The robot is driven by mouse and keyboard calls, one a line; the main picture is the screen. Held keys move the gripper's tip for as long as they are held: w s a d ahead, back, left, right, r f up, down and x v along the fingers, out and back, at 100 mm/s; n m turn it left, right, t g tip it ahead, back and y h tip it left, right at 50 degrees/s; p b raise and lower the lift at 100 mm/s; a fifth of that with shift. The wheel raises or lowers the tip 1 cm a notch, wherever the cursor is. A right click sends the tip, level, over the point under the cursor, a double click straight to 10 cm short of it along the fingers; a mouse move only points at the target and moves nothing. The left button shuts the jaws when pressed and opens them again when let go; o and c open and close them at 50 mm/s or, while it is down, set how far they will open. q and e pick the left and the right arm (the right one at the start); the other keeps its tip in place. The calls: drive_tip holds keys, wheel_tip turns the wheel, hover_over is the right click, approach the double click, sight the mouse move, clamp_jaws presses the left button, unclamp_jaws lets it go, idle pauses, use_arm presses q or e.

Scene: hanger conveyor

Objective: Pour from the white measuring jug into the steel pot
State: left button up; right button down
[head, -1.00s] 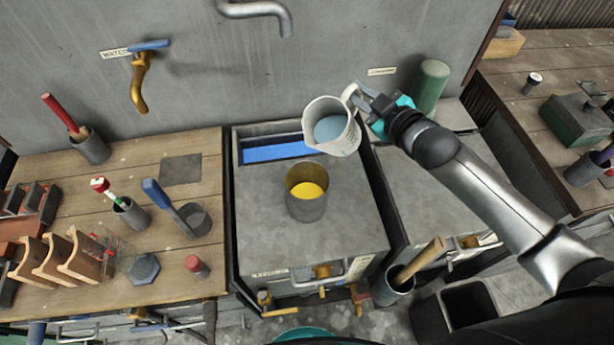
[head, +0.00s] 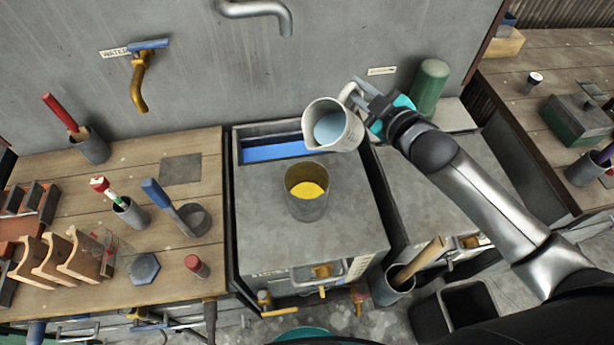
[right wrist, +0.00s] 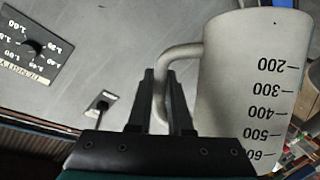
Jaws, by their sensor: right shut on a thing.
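The white measuring jug (head: 341,141) is held tilted above and to the right of the steel pot, with bluish liquid showing inside its mouth. My right gripper (head: 362,97) is shut on the jug's handle. In the right wrist view the fingers (right wrist: 170,105) close around the handle, and the jug (right wrist: 235,90) shows its scale marks. The steel pot (head: 306,206) stands upright on the grey unit and has yellow contents inside. The jug is apart from the pot, and no stream shows between them. My left gripper is not in view.
A blue-lined trough (head: 275,151) lies behind the pot. A green cylinder (head: 430,86) stands right of my gripper. A wooden bench (head: 60,170) with tools in cups is at the left. The grey top around the pot is clear.

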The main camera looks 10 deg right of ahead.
drive_tip(key=shift+s+a+r+n, duration=0.15)
drive_tip(key=shift+r+n, duration=0.1)
drive_tip(key=shift+n, duration=0.15)
drive_tip(key=shift+s+a+r+n+t+b, duration=0.1)
drive_tip(key=shift+a+r+n+t+b, duration=0.15)
drive_tip(key=shift+n+t+b, duration=0.2)
drive_tip(key=shift+s+a+n, duration=0.1)
drive_tip(key=shift+n, duration=0.15)
idle(0.3)
drive_tip(key=shift+s+a+r+n+t+b, duration=0.1)
drive_tip(key=shift+s+a+n+t+b, duration=0.05)
drive_tip(key=shift+n+t+b, duration=0.15)
drive_tip(key=shift+s+a+b, duration=0.1)
drive_tip(key=shift+b, duration=0.2)
drive_tip(key=shift+s+a+n+b, duration=0.2)
drive_tip(key=shift+n+b, duration=0.1)
drive_tip(key=shift+n, duration=0.2)
